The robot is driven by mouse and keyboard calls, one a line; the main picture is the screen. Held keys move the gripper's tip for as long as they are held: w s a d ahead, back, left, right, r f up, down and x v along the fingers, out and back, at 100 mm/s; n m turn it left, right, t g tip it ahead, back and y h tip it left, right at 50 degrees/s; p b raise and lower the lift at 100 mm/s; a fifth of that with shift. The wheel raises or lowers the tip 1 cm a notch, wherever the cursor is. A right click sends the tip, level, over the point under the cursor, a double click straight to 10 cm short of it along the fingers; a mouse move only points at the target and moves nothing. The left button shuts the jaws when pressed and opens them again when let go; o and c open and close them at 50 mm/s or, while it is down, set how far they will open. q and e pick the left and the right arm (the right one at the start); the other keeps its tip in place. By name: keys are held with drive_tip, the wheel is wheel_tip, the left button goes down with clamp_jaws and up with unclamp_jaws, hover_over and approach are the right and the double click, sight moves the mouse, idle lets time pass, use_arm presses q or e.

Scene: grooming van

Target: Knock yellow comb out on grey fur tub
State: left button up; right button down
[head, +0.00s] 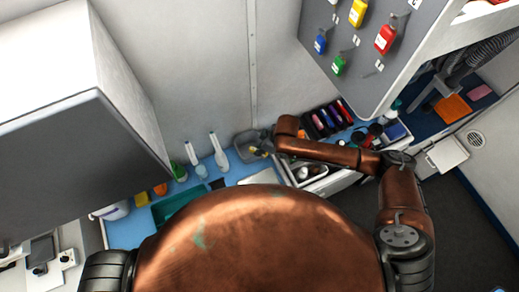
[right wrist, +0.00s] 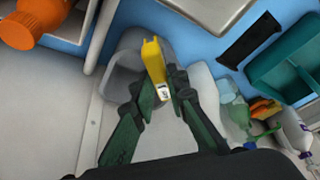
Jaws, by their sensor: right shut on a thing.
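My right gripper (right wrist: 158,84) is shut on the yellow comb (right wrist: 153,56), with its dark green fingers on either side of the comb's lower part. The comb sticks out past the fingertips over the grey fur tub (right wrist: 124,72), which lies behind the fingers in the right wrist view. I cannot tell whether the comb touches the tub's rim. My left gripper is out of view.
A white tray (head: 318,180) stands just right of the tub, with dark holders and jars beyond. Two white upright things (head: 217,150) stand left of it. A teal tray (head: 180,203) and an orange bottle (right wrist: 28,22) are nearby. A grey cabinet overhangs the left.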

drive_tip(key=shift+f, duration=0.5)
idle(0.4)
drive_tip(key=shift+f, duration=0.1)
idle(1.5)
drive_tip(key=shift+p, duration=0.4)
drive_tip(key=shift+r+p, duration=1.05)
drive_tip(key=shift+r, duration=0.1)
drive_tip(key=shift+f+b, duration=0.35)
drive_tip(key=shift+f, duration=0.7)
drive_tip(key=shift+s+f+p, duration=0.1)
drive_tip(key=shift+p, duration=0.25)
idle(0.8)
